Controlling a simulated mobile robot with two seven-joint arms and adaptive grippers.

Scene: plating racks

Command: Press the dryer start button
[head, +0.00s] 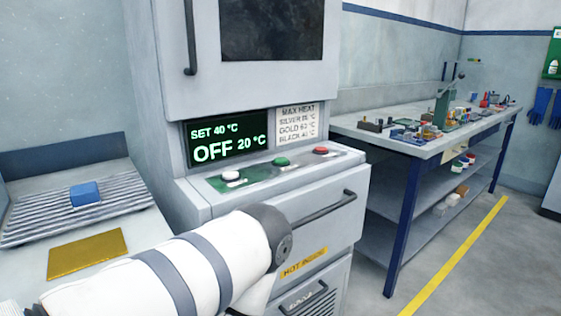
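The dryer (172,110) is a tall grey cabinet in the middle of the head view. Its display (228,138) reads SET 40 °C and OFF 20 °C. On the ledge below are a white button (231,176), a green button (281,161) and a red button (320,151). No start label is legible. My white arm (200,262) with grey bands comes in from the lower left and covers part of the dryer's lower front. Its visible end is below the white button and apart from the buttons. Neither gripper shows.
A sign (298,124) lists maximum heats. The dryer has an upper window door with handle and a lower drawer handle (318,209). At left, a blue block (85,193) lies on a ribbed tray near a gold plate (87,253). A cluttered workbench (400,146) stands right.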

